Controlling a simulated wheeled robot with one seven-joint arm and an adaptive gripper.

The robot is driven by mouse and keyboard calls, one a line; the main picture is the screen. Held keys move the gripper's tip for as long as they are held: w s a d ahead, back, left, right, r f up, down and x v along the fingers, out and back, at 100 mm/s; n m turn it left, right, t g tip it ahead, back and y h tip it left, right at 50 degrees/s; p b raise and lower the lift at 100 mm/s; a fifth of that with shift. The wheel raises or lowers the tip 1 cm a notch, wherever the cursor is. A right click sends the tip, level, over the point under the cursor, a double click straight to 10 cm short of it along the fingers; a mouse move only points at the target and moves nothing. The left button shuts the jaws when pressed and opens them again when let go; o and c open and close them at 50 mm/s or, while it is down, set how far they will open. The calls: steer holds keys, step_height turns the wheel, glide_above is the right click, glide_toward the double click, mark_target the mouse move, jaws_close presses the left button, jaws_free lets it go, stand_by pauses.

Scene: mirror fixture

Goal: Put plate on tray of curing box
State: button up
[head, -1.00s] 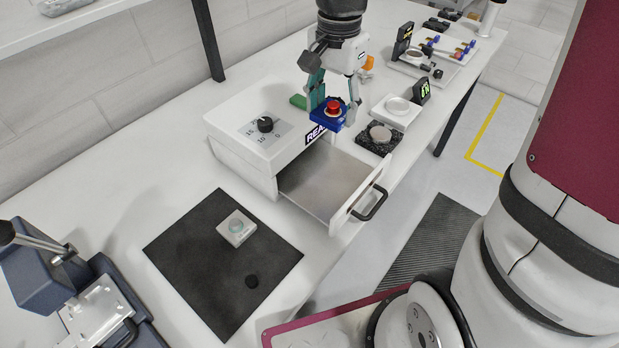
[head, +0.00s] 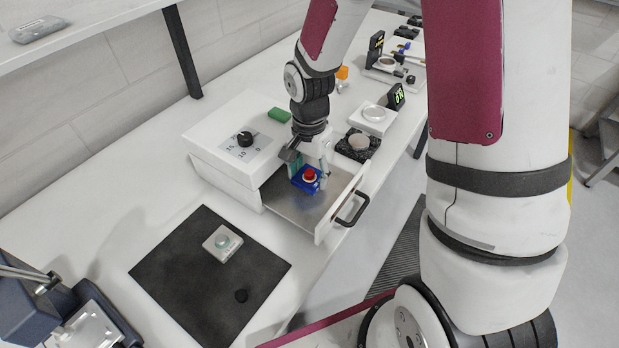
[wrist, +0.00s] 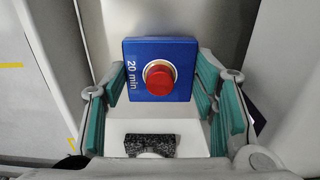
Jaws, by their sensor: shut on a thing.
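The plate (head: 299,184) is a small blue square carrying a round red piece; in the wrist view the blue plate (wrist: 133,85) shows a "20 min" label. My gripper (head: 308,176) is shut on it, and the teal finger pads flank the plate in the wrist view (wrist: 160,85). The white curing box (head: 215,150) has a dial on top and its drawer pulled out. The plate is over the drawer's bare metal tray (head: 304,213), inside the drawer's outline. I cannot tell whether it touches the tray.
The drawer front (head: 330,216) with a black handle (head: 353,209) rises on the right of the tray. A black mat (head: 190,275) with a small pale block (head: 222,244) lies in front. A dark speckled block (head: 352,146) and a white scale (head: 374,116) stand behind the drawer.

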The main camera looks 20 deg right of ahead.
steer(key=shift+f, duration=1.15)
steer(key=shift+f, duration=0.15)
steer(key=o, duration=1)
step_height(320, 180, up, 12)
steer(key=shift+r+b, duration=0.15)
steer(key=shift+b, duration=0.15)
steer(key=s+r+n+t, duration=0.1)
steer(key=s+r+n, duration=0.2)
steer(key=s+r, duration=0.2)
steer(key=s+r+n+t, duration=0.2)
steer(key=s+r+n, duration=0.2)
steer(key=s+r, duration=0.2)
steer(key=s+r+n+t, duration=0.2)
steer(key=s+r+n, duration=0.2)
steer(key=s+r, duration=0.2)
steer(key=shift+d, duration=0.35)
